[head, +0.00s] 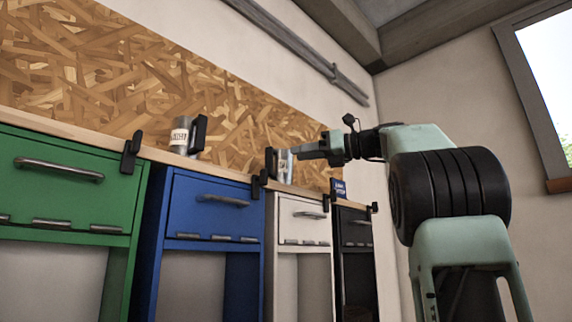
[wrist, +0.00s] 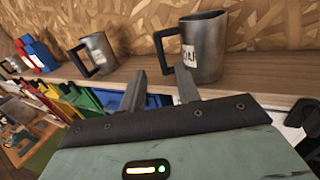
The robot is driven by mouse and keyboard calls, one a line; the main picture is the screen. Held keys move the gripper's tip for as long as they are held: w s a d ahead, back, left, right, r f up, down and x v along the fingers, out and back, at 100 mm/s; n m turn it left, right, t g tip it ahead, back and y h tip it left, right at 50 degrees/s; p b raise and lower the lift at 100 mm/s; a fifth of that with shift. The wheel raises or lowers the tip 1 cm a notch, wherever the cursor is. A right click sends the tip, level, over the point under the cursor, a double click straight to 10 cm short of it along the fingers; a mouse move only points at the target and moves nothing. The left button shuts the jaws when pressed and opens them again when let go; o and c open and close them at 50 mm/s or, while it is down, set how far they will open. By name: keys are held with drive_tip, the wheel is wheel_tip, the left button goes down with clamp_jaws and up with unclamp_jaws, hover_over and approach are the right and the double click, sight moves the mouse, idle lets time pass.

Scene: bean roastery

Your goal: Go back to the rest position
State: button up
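My gripper (head: 304,150) is at the end of my arm, reaching left over the wooden shelf in the head view. In the wrist view my gripper (wrist: 160,82) has its two grey fingers apart with nothing between them. A grey metal mug (wrist: 206,48) with a black handle and a white label stands upright on the shelf just beyond the right finger. I cannot tell if they touch. In the head view a mug (head: 279,163) sits by the fingertips, partly hidden.
Another labelled mug (head: 181,136) stands farther left on the shelf (head: 70,130); a mug also shows in the wrist view (wrist: 100,54). Below are green (head: 70,178), blue (head: 208,208), white (head: 303,222) and black (head: 354,232) drawers with handles. Black clamps grip the shelf edge.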

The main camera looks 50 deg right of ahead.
drive_tip(key=shift+v, duration=1)
